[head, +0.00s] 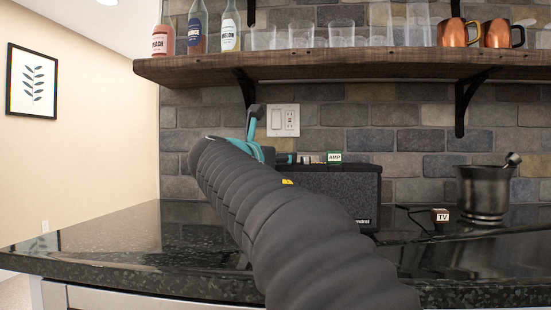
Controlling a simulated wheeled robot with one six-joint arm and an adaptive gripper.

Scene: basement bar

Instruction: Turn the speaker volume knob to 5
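The speaker (341,187) is a dark box with a textured front grille. It stands on the black counter against the brick wall, and my arm covers its left part and lower front. Small knob-like parts (306,159) show along its top edge, left of a green and white AMP label (334,157). They are too small to read any number or setting. My arm reaches forward over the counter to the speaker's left end. Teal and dark parts of its end show there, next to the top edge. The fingertips cannot be made out, nor whether they touch a knob.
A wooden shelf (360,67) with bottles, glasses and copper mugs (457,32) hangs above on black brackets. A small TV-labelled block (440,215) with a cable and a dark metal bucket (484,193) stand at right. The counter's left part (130,235) is clear.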

